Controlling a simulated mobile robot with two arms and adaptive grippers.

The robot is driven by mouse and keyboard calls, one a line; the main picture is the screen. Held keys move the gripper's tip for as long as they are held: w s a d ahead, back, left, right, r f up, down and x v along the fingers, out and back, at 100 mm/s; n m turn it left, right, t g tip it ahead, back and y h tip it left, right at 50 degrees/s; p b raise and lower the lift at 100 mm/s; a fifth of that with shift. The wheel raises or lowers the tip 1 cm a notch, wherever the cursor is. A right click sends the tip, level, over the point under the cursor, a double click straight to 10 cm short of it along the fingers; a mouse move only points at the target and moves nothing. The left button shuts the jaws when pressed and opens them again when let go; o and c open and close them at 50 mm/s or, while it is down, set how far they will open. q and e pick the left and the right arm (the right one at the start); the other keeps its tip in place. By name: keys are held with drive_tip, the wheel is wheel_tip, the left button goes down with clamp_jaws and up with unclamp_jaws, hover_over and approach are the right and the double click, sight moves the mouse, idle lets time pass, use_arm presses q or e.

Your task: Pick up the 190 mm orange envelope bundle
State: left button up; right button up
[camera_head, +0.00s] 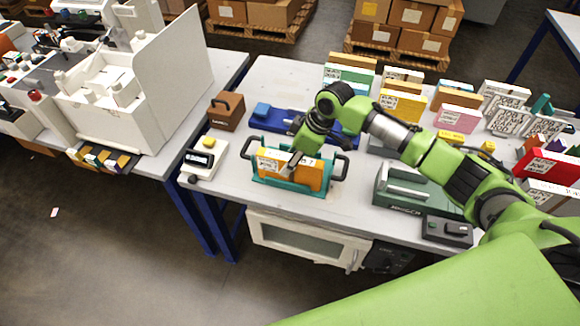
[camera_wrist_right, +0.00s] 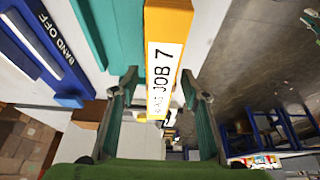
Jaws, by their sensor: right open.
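The orange envelope bundle (camera_head: 308,174) with a white label stands upright in a teal holder (camera_head: 283,185) with black side handles, near the table's front edge. In the right wrist view the bundle (camera_wrist_right: 167,22) shows an orange edge and a white label reading JOB 7.
A blue device (camera_head: 268,118) lies just behind the holder, reading BAND OFF in the wrist view. A white device (camera_head: 204,158) stands left, a brown box (camera_head: 227,110) behind it. A green machine (camera_head: 400,187) stands right. Several other bundles fill the table's back and right.

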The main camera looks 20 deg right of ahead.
drive_tip(key=shift+f, duration=0.3)
clamp_jaws()
drive_tip(key=shift+r, duration=0.15)
